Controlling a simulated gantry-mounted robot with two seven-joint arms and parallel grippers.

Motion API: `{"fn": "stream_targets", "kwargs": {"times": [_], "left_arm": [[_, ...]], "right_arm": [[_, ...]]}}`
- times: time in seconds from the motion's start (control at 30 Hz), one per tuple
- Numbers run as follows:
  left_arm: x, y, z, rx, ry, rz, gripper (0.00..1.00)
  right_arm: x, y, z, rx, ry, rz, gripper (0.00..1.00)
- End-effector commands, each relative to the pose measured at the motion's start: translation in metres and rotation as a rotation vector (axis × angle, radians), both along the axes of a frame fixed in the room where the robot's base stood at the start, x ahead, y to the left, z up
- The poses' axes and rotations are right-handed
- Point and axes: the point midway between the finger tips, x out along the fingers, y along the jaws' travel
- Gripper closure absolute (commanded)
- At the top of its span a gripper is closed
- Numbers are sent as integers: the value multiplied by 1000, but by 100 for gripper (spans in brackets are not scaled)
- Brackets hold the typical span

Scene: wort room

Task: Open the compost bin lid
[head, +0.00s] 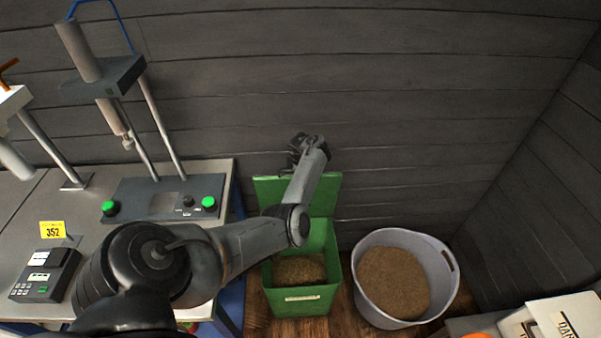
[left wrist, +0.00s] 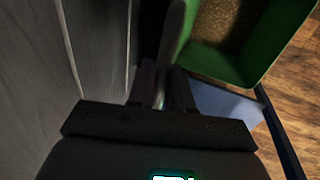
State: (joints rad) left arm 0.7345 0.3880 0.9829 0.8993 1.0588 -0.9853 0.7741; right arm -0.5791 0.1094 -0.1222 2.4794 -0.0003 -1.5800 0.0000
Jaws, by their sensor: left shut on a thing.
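The green compost bin (head: 329,262) stands on the floor, with brown grainy matter inside. Its green lid (head: 326,190) is raised at the back, tilted up near the wall, so the bin's mouth is open. My left arm reaches over the bin, and my left gripper (head: 303,150) is at the lid's upper edge. In the left wrist view my left gripper (left wrist: 161,92) is shut on the lid, whose thin edge (left wrist: 173,40) runs up from between the fingers. The bin (left wrist: 262,45) shows at upper right there. My arm hides part of the lid in the head view.
A grey tub (head: 446,286) of brown grain stands right of the bin. A metal table (head: 222,185) with a bench device (head: 150,198) and a keypad box (head: 42,275) is at left. The dark plank wall (head: 400,100) is close behind the lid. White boxes (head: 565,318) are at lower right.

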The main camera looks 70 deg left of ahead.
Motion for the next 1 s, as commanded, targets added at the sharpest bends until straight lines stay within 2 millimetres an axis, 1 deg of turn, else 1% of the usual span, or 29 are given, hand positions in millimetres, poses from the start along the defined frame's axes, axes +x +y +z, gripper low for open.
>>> {"fn": "stream_targets", "kwargs": {"times": [0.47,0.5,0.57,0.87,1.0], "left_arm": [[0,0,-1,-1,3,-1,100],[0,0,-1,-1,3,-1,74],[0,0,-1,-1,3,0,65],[0,1,1,0,1,0,65],[-1,-1,9,1,2,1,65]], "right_arm": [[0,-5,0,-18,0,8,57],[0,-5,0,-18,0,8,57],[0,-5,0,-17,-1,8,57],[0,-3,1,-11,0,4,57],[0,-2,4,-7,0,1,57]]}}
